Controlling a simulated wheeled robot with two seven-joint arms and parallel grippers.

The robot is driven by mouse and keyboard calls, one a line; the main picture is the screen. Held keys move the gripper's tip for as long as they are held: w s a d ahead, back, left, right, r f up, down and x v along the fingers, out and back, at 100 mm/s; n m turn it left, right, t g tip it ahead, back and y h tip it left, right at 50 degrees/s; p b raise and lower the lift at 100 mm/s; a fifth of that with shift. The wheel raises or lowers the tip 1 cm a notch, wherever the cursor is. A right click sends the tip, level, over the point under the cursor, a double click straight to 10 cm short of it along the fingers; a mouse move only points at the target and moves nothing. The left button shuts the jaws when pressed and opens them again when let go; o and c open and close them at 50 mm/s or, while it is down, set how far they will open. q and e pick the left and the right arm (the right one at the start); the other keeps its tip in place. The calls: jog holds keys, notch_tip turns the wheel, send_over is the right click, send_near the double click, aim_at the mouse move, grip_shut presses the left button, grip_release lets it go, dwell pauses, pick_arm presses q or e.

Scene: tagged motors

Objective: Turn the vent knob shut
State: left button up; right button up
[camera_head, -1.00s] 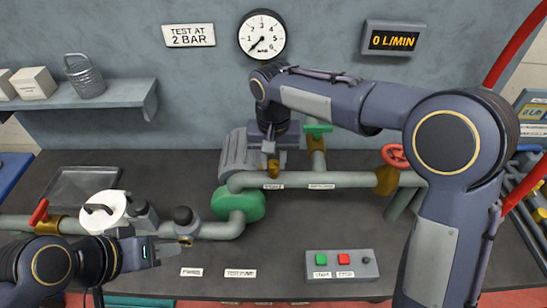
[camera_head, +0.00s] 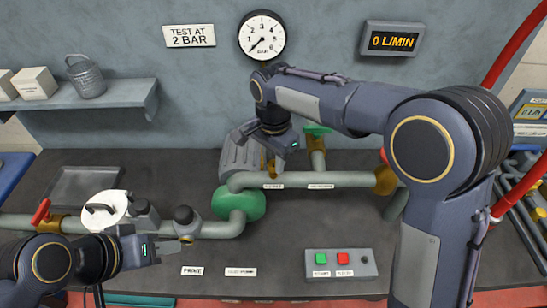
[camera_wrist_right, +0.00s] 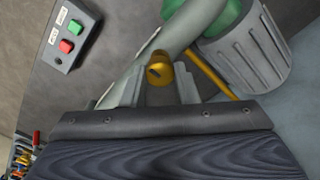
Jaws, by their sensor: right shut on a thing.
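The vent knob is a small brass piece (camera_wrist_right: 158,72) between my right gripper's fingers in the right wrist view. In the head view a bit of brass (camera_head: 272,169) shows below my right gripper (camera_head: 268,158), at the pipe behind the bench front, beside the grey motor. My right gripper (camera_wrist_right: 160,88) is closed on the knob, and its fingers are partly hidden in the head view.
The pressure gauge (camera_head: 262,36) hangs on the wall, and the flow display (camera_head: 389,38) reads 0 L/MIN. A green pump (camera_head: 239,203) sits on the pipe. A button box (camera_head: 341,264) stands at the front. My right arm covers the right side.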

aim_at(274, 163)
dwell(0.4)
jog(key=o, duration=1)
jog(key=shift+r, duration=0.1)
notch_tip(274, 163, up, 8)
jog(key=shift+f+b, duration=0.15)
jog(key=shift+b, duration=0.15)
